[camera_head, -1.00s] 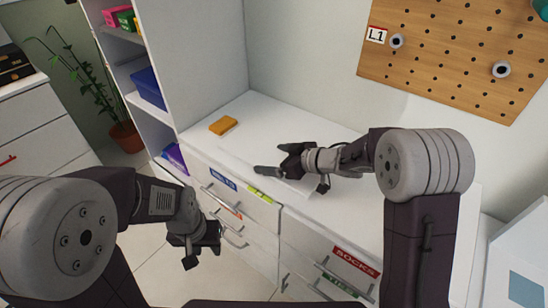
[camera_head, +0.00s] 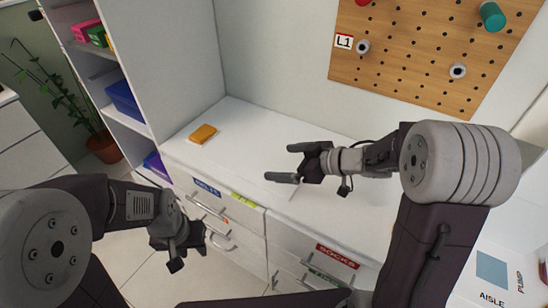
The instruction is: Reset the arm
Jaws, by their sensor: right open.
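My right gripper (camera_head: 290,163) is above the white counter top. Its two dark fingers are apart with nothing between them. My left gripper (camera_head: 190,250) hangs low at the left, in front of the drawers and over the floor. Its fingers are dark and partly overlap in this view, so its opening is unclear. I see nothing held in it.
An orange block (camera_head: 203,134) lies on the white counter (camera_head: 262,125) left of my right gripper. Labelled drawers (camera_head: 225,222) with handles are below. A shelf unit (camera_head: 110,85) with coloured boxes stands at the left. A pegboard (camera_head: 415,55) hangs on the wall.

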